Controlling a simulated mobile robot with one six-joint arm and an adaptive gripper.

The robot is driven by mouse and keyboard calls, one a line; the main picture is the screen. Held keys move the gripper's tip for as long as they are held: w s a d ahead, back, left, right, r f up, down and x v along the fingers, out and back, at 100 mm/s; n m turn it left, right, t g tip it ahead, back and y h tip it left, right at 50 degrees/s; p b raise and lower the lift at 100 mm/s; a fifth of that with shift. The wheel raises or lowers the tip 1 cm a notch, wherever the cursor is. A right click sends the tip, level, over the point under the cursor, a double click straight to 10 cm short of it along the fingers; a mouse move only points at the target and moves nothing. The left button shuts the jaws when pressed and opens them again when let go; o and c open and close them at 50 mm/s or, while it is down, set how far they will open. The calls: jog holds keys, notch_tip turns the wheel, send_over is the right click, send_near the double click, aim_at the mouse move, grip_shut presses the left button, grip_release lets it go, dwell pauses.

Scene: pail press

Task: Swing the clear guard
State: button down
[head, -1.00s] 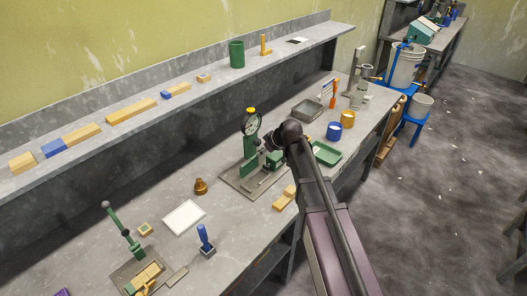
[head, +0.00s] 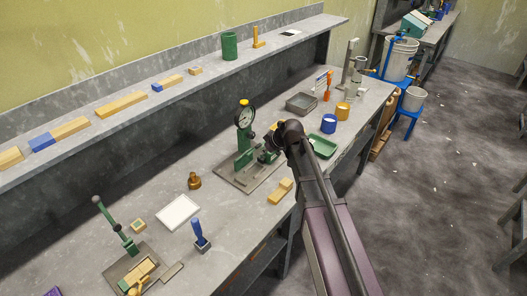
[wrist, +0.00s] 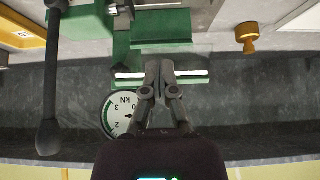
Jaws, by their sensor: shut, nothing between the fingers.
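The green press (head: 243,140) with a round dial gauge (head: 244,119) stands on a grey base plate (head: 232,175) on the bench. In the wrist view, the dial (wrist: 121,115), marked kN, is upside down, left of my gripper (wrist: 158,66). My gripper is shut and empty, its tips over a bright white strip (wrist: 193,80) along the press's green parts. I cannot tell whether they touch. In the head view, my dark wrist hides the press's right side.
A dark lever with a round knob (wrist: 49,137) hangs left in the wrist view. A brass weight (head: 194,181), a wooden block (head: 280,191) and a green tray (head: 322,147) are near the press.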

jog(key=shift+s+d+f+b, duration=0.35)
jog(key=shift+d+f+b, duration=0.1)
jog(key=shift+f+b, duration=0.3)
jog(key=shift+s+d+f+b, duration=0.35)
jog(key=shift+d+f+b, duration=0.1)
jog(key=shift+f+b, duration=0.25)
jog(key=c, duration=0.9)
grip_release()
jog(key=shift+o, duration=0.2)
jog(key=shift+r, duration=0.15)
